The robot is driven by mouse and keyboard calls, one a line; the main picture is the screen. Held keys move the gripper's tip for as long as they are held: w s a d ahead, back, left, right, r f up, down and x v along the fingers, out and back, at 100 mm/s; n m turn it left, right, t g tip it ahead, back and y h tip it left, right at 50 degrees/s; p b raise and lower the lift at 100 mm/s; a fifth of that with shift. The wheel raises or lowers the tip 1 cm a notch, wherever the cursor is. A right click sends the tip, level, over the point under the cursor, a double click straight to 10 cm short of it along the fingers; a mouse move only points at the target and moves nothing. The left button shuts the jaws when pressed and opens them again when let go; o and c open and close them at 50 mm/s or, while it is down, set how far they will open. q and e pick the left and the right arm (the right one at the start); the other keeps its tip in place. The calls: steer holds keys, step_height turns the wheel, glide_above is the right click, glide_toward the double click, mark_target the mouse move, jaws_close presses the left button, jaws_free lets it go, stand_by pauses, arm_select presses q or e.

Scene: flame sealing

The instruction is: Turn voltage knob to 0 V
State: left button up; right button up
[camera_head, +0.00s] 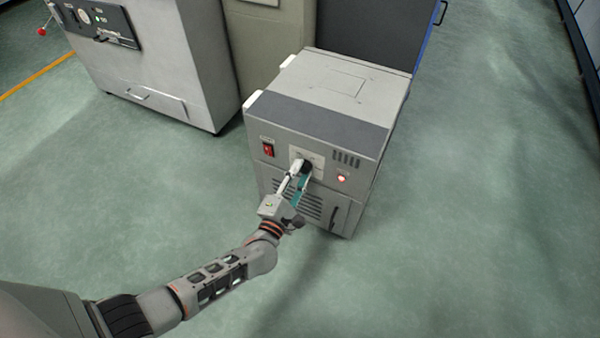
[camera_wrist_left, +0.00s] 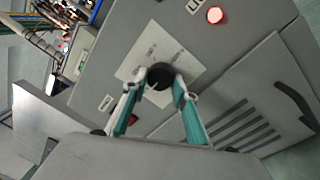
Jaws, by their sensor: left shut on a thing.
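The voltage knob is a round black knob (camera_wrist_left: 160,76) on a pale label plate (camera_wrist_left: 136,66) on the front of a grey cabinet (camera_head: 322,110). The plate also shows in the head view (camera_head: 318,158), where my gripper partly covers the knob. My left gripper (camera_head: 303,170) reaches the knob from the front. In the left wrist view its two fingers (camera_wrist_left: 160,92) sit on either side of the knob and are shut on it. The dial marks are too small to read. My right gripper is not in view.
A red switch (camera_head: 268,149) is left of the knob, and a lit red lamp (camera_head: 342,178) is to its right. A vent grille (camera_wrist_left: 240,128) and a door handle (camera_wrist_left: 296,104) are on the lower front. A larger grey machine (camera_head: 150,60) stands behind left. The floor around is clear.

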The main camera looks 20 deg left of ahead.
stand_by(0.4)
arm_select(q)
steer(key=o, duration=1.1)
steer(key=s, duration=0.8)
steer(key=s+f, duration=0.1)
steer(key=s, duration=0.3)
steer(key=shift+d, duration=0.1)
steer(key=shift+r, duration=0.1)
